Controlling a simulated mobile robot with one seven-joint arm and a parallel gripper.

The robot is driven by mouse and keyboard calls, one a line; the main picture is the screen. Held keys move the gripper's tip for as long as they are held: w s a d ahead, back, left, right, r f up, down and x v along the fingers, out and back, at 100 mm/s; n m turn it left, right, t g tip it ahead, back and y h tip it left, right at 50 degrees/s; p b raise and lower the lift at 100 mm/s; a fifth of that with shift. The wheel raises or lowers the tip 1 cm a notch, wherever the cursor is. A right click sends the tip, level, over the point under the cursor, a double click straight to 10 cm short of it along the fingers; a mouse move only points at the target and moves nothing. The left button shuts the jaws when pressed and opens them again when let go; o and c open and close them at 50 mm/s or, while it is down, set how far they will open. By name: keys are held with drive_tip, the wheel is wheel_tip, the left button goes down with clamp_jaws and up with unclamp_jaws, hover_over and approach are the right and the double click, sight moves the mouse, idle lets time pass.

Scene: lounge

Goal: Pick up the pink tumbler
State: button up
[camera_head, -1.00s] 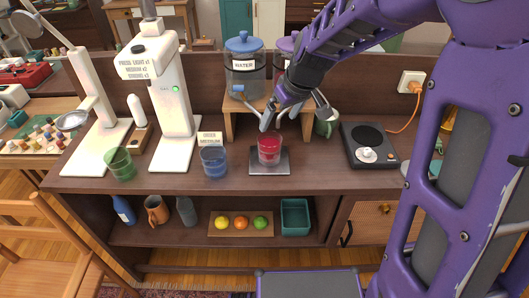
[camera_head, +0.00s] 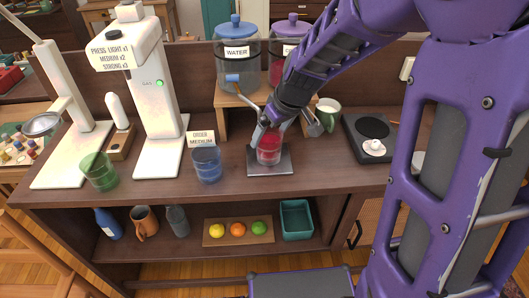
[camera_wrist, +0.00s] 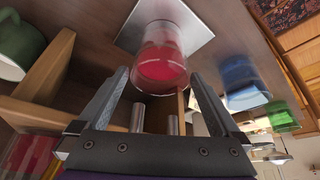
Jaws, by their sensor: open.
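The pink tumbler (camera_head: 268,152), a clear glass with red-pink contents, stands upright on a small square metal plate (camera_head: 284,165) on the counter. In the wrist view the tumbler (camera_wrist: 161,62) lies ahead, between and slightly beyond the fingertips. My gripper (camera_head: 286,130) is open and empty. One finger is by the tumbler's left side and the other is to its upper right. In the wrist view the gripper (camera_wrist: 160,82) spans the glass; I cannot tell whether either finger touches it.
A blue tumbler (camera_head: 207,164) and a green tumbler (camera_head: 100,171) stand to the left. A green mug (camera_head: 328,112) and a hot plate (camera_head: 371,130) are to the right.

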drive_tip(key=shift+x, duration=0.9)
drive_tip(key=shift+r, duration=0.1)
drive_tip(key=shift+c, duration=0.4)
clamp_jaws()
